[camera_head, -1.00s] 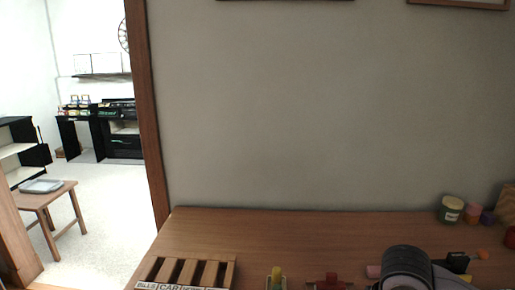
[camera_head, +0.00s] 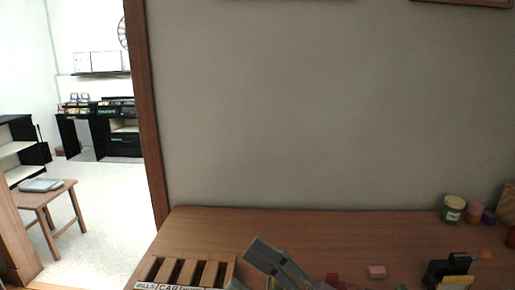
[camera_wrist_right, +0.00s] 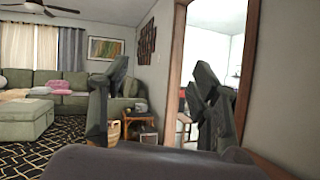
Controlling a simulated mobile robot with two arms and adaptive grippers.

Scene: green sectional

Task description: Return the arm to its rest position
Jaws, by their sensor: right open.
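My right gripper (camera_wrist_right: 160,75) shows in the right wrist view with its two dark fingers spread apart and nothing between them. It faces out into the room, toward a doorway and a sofa area. In the head view, grey parts of my right arm and gripper (camera_head: 277,263) stand over the front of the wooden table (camera_head: 330,222), just right of a slotted wooden rack. The bottom edge of the picture cuts them off. My left gripper is in neither view.
The slotted rack (camera_head: 190,271) is at the table's front left. A pink block (camera_head: 376,272) and a black holder (camera_head: 440,272) lie to the right. A green jar (camera_head: 452,209) stands at the back right. The table's back middle is clear. A green sofa (camera_wrist_right: 70,85) shows in the wrist view.

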